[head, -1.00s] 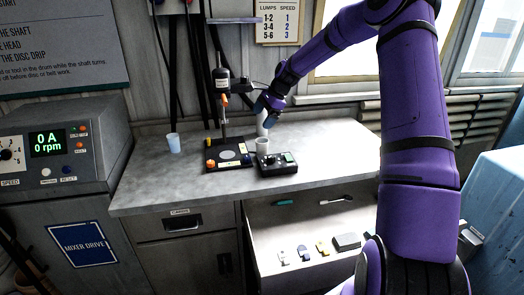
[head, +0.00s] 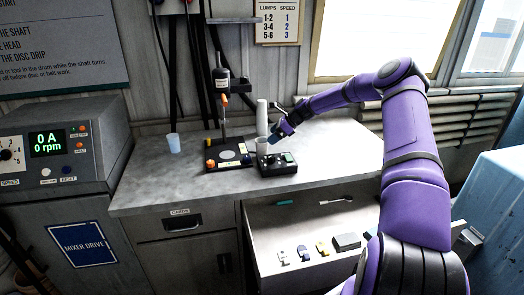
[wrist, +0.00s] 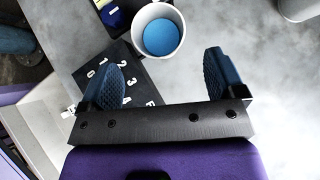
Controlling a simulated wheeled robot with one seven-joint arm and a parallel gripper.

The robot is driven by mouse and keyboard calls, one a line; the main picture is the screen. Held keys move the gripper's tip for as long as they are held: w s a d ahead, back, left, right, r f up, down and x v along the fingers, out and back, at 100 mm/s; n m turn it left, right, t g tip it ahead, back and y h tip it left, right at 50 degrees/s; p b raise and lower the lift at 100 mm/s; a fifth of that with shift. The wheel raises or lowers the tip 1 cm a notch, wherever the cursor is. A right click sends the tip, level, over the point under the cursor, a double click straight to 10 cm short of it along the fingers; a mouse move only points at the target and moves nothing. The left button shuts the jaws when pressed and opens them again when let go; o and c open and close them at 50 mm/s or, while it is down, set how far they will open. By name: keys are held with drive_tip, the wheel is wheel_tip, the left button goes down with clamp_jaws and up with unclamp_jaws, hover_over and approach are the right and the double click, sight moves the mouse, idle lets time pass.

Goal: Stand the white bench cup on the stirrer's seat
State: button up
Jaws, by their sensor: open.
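The white bench cup (head: 263,146) stands upright on the bench, behind the black control box. In the wrist view the cup (wrist: 137,38) has blue inside and lies just beyond my fingertips, between their lines. My gripper (head: 277,138) is low beside the cup, at its right in the head view. In the wrist view my gripper (wrist: 164,66) is open with nothing between its fingers. The stirrer (head: 222,85) stands left of the cup, and its seat (head: 228,155) is a pale disc on a dark base, with nothing standing on it.
The black control box (head: 277,168) is close in front of the cup; its numbered face (wrist: 150,82) lies under my left finger. A pale blue cup (head: 173,143) stands farther left. A white cylinder (head: 262,115) stands behind. An open drawer (head: 310,220) juts out below the bench.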

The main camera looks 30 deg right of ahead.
sight(262, 148)
drive_tip(key=shift+x, duration=3.4)
